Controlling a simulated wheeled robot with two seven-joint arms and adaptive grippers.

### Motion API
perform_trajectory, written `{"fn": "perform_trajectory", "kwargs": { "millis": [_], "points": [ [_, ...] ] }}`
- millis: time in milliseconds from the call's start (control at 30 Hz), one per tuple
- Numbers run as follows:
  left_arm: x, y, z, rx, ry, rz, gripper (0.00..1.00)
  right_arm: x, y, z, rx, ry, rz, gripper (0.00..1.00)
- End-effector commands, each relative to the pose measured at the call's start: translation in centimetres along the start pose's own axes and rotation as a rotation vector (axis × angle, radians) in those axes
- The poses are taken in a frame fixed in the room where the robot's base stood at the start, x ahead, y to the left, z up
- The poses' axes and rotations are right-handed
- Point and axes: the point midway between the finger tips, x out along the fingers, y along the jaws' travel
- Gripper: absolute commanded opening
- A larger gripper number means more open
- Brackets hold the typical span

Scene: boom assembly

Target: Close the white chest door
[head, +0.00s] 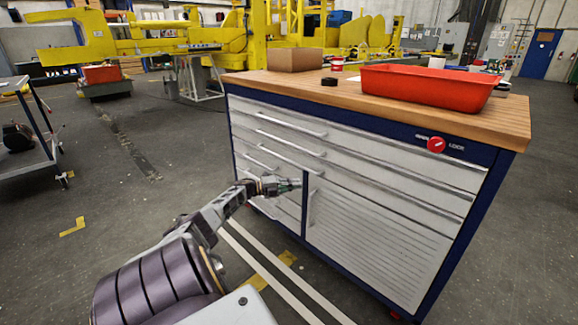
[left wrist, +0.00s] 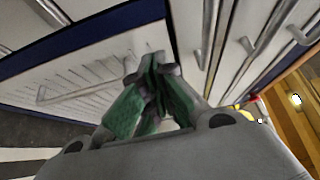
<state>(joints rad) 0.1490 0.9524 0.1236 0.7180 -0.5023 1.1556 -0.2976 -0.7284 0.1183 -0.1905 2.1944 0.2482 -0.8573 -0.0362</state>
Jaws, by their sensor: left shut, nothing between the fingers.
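The white chest door (head: 375,240) is the slatted panel at the lower right of the chest front. It looks flush or nearly flush with the front; I cannot tell whether a small gap remains. Its upright handle (head: 311,207) is near its left edge. In the left wrist view the slatted door (left wrist: 100,75) fills the left side. My left gripper (head: 296,185) is shut and empty, in front of the chest near the door's upper left corner. Its green-padded fingers (left wrist: 150,65) meet in the left wrist view; contact with the chest is unclear. My right gripper is out of view.
The wooden top (head: 340,97) carries a red tray (head: 430,88) and a cardboard box (head: 295,59). Drawers with bar handles (head: 290,124) are above the door. A grey cart (head: 35,155) stands at far left. The floor (head: 120,200) left of the chest is clear.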

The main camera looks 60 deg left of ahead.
Motion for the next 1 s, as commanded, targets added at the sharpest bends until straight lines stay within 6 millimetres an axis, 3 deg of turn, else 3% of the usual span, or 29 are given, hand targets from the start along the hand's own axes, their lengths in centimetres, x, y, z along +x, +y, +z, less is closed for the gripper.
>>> {"fn": "perform_trajectory", "kwargs": {
  "millis": [400,1000],
  "points": [
    [-1.8,0.0,1.8,0.000,-0.001,0.000,0.00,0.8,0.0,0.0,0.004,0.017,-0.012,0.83],
    [-2.0,0.0,1.9,0.000,0.000,0.000,0.00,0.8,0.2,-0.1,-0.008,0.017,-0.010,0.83]
  ]
}}
